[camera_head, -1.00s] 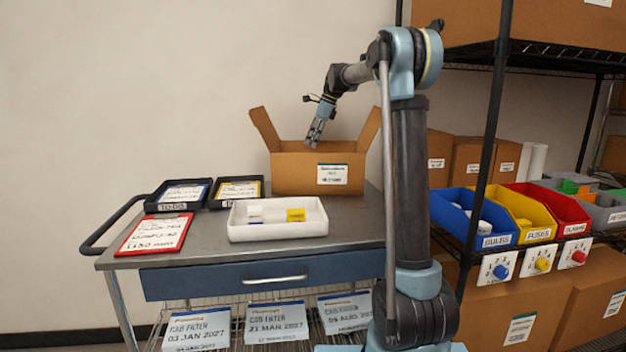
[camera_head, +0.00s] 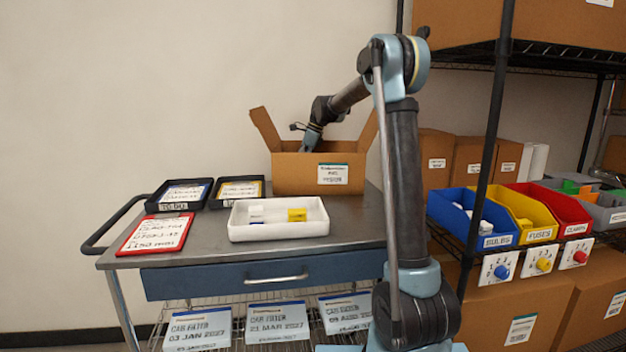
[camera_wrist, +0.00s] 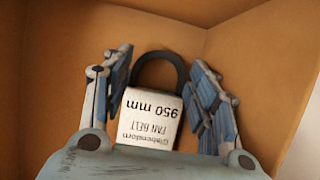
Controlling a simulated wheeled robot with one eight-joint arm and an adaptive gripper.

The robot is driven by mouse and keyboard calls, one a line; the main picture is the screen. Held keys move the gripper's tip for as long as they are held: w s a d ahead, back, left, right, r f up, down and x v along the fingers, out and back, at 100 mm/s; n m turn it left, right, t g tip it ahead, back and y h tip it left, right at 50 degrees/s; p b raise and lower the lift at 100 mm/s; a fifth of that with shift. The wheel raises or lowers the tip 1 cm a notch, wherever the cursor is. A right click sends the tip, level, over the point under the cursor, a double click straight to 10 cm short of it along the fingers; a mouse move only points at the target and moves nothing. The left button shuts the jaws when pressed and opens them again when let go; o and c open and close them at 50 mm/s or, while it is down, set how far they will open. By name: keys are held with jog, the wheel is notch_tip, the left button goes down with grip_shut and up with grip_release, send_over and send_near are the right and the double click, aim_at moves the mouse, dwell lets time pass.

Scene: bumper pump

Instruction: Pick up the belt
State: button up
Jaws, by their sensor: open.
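The belt (camera_wrist: 163,68) shows in the wrist view as a dark loop with a white sleeve (camera_wrist: 150,118) reading "FAN BELT" and "950 mm". It lies inside the open cardboard box (camera_head: 290,175) on the cart. My gripper (camera_wrist: 163,85) is open, with one finger on each side of the belt and its sleeve. I cannot tell whether the fingers touch it. In the head view my gripper (camera_head: 309,143) reaches down into the box, and its fingertips and the belt are hidden behind the front wall.
The box's raised flaps (camera_head: 265,130) stand on both sides of my wrist. A white tray (camera_head: 278,232) with small boxes stands in front. Black trays (camera_head: 237,203) and a red clipboard (camera_head: 155,247) lie left on the cart (camera_head: 215,252). A shelf with bins (camera_head: 472,232) stands right.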

jog(key=shift+x, duration=1.3)
jog(key=shift+a, duration=0.1)
jog(key=c, duration=0.8)
jog(key=shift+r, duration=0.1)
notch_tip(320, 180, up, 28)
